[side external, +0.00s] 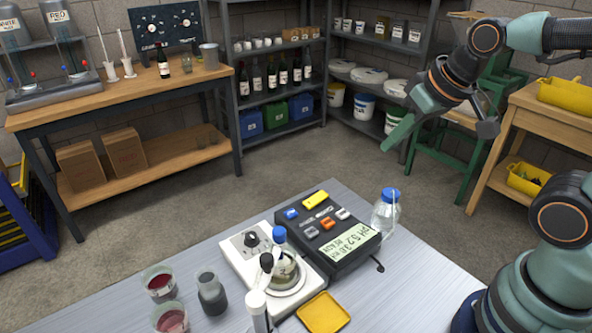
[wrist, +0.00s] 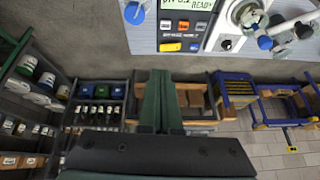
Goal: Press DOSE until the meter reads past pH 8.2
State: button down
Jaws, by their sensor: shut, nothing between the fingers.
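The dark meter box (side external: 345,262) stands on the near table, with a lit display (side external: 350,240) and several coloured buttons. The display shows a pH line and READY; its digits are too small to read surely. An orange button (side external: 328,222) sits among blue, grey and yellow ones. Their labels are not legible, so I cannot tell which is DOSE. The display (wrist: 187,4) and orange button (wrist: 183,25) also show at the top of the wrist view. My gripper (side external: 388,146) is shut and empty, raised well away from the meter. Its green fingers (wrist: 161,76) lie together in the wrist view.
A white stirrer (side external: 243,255) carrying a flask stands left of the meter. A blue-capped bottle (side external: 385,212) stands right of it. Wine beakers (side external: 160,283), a dark jar (side external: 211,294) and a yellow tray (side external: 323,314) occupy the front. Space above the meter is clear.

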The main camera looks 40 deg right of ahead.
aim_at(330, 224)
jog(key=w+a+f+m+t+y, duration=0.1)
jog(key=w+a+f+m, duration=0.5)
jog(key=f, duration=0.3)
jog(key=shift+w+a+m, duration=0.2)
jog(key=shift+w+m, duration=0.2)
jog(key=shift+w, duration=0.25)
jog(key=shift+f, duration=0.15)
jog(key=shift+f, duration=4.25)
jog(key=shift+f, duration=0.1)
jog(key=shift+f, duration=0.35)
jog(key=shift+f, duration=0.4)
jog(key=shift+r, duration=0.85)
